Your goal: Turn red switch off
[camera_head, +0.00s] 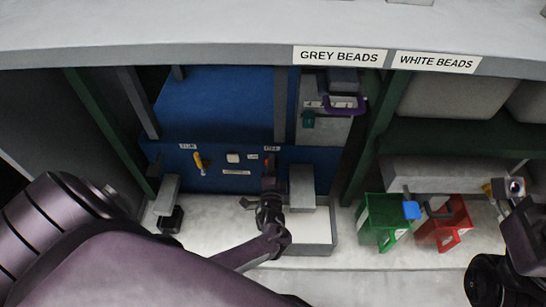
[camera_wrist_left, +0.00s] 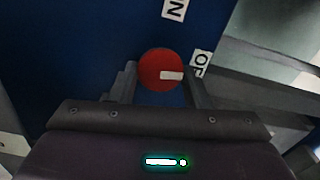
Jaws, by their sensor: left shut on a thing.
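The red switch (camera_wrist_left: 160,70) is a round red knob with a white mark, on the blue panel. It fills the middle of the left wrist view. Its white mark points right, toward a partly hidden label starting "OF" (camera_wrist_left: 200,65). Another label ending in "N" (camera_wrist_left: 174,8) is above it. My left gripper (camera_wrist_left: 161,90) is shut on the switch, one finger at each side. In the head view my left gripper (camera_head: 269,184) is against the panel and hides most of the switch. My right arm shows at the right edge; its fingers cannot be made out.
The blue press (camera_head: 215,105) has a yellow lever (camera_head: 199,163) and a white button (camera_head: 233,158) left of my gripper. A grey tray (camera_head: 312,249) stands below. A green bin (camera_head: 372,232) and a red bin (camera_head: 430,236) stand to the right. A shelf edge (camera_head: 190,52) crosses above.

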